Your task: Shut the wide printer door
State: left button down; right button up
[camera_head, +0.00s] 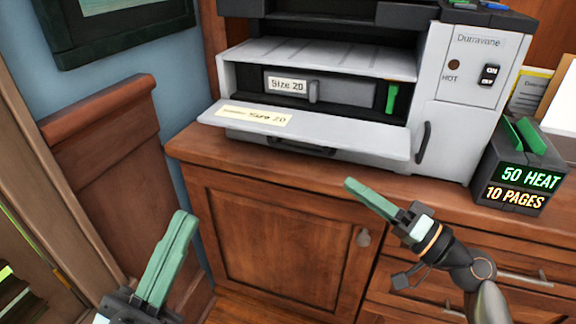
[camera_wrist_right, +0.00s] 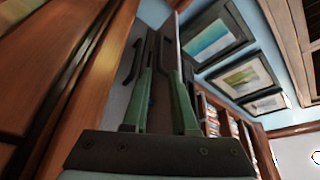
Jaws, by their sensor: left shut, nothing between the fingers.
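The grey printer (camera_head: 465,85) stands on the wooden cabinet top. Its wide door (camera_head: 330,135) is hinged down and sticks out toward me, roughly level, with a "Size 20" label and a dark handle (camera_head: 300,147) at its front edge. Inside the opening are a tray front marked "Size 20" (camera_head: 287,85) and a green lever (camera_head: 392,97). My right gripper (camera_head: 352,186) is below and in front of the door's right part, apart from it. The right wrist view shows a gap between its green fingers (camera_wrist_right: 162,75). My left gripper (camera_head: 182,218) is shut and empty, low at left, away from the door.
A narrow printer door with a dark handle (camera_head: 422,143) is closed at right. A black box (camera_head: 515,180) reading "50 HEAT" and "10 PAGES" stands beside the printer. The wooden cabinet (camera_head: 270,235) is below. A wooden panel (camera_head: 105,160) is at left. Space before the door is free.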

aim_at(305, 151)
jog(key=x, duration=1.2)
jog(key=shift+w+a+r+p, duration=0.1)
jog(key=shift+a+p, duration=0.05)
jog(key=shift+p, duration=0.15)
jog(key=shift+c, duration=0.3)
grip_shut()
dwell(0.5)
